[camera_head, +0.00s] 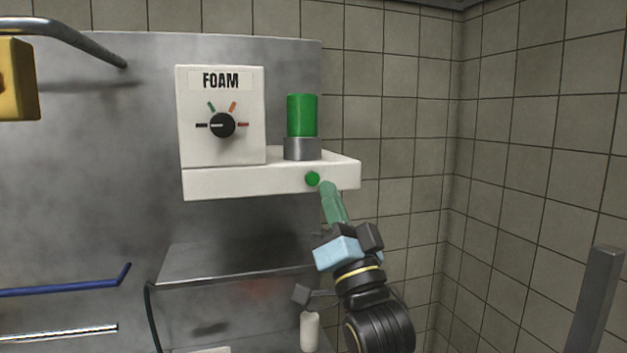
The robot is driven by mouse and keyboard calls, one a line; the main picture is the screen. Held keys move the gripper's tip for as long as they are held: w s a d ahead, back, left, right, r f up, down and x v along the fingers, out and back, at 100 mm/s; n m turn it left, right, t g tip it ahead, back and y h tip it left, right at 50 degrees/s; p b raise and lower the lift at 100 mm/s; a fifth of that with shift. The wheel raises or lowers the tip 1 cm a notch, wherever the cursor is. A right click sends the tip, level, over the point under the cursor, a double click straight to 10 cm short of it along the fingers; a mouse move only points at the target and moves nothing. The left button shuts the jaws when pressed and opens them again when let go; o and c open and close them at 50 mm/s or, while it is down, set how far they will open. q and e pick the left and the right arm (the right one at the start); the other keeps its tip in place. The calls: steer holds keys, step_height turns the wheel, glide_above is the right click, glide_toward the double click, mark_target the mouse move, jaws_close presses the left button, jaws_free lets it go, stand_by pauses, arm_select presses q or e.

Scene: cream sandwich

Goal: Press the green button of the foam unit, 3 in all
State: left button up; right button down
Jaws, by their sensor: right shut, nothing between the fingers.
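The foam unit (220,150) is a white panel labelled FOAM with a black dial (222,125) and coloured marks, above a white ledge. A green cylinder (302,115) on a grey base stands on the ledge. The round green button (313,179) is on the ledge's front face, near its right end. My right gripper (325,186) is shut and empty, its greenish fingers pointing up and left. Its tip is just below and right of the button. I cannot tell whether it touches. My left gripper is not in view.
A metal shelf (235,262) juts out below the unit. A blue bar (60,291) and a shiny rod (60,332) are at lower left, a yellow block (18,80) at upper left. A grey post (597,300) stands at right. The space before the tiled wall (400,130) looks clear.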

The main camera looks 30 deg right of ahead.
mark_target(313, 179)
steer(key=shift+d+y, duration=0.1)
steer(key=shift+y, duration=0.2)
stand_by(0.5)
steer(key=s+m+g+y, duration=0.1)
steer(key=y, duration=0.3)
steer(key=s+m+g+y, duration=0.1)
steer(key=y, duration=0.3)
steer(key=s+m+g+y+b, duration=0.1)
steer(key=s+g+y, duration=0.1)
steer(key=y, duration=0.2)
steer(key=shift+r+m, duration=0.2)
steer(key=shift+m, duration=0.1)
steer(key=shift+w, duration=0.1)
steer(key=w+d, duration=0.1)
steer(key=w, duration=0.7)
steer(key=shift+w+d, duration=0.25)
steer(key=shift+d, duration=0.15)
steer(key=shift+p, duration=0.3)
stand_by(1.1)
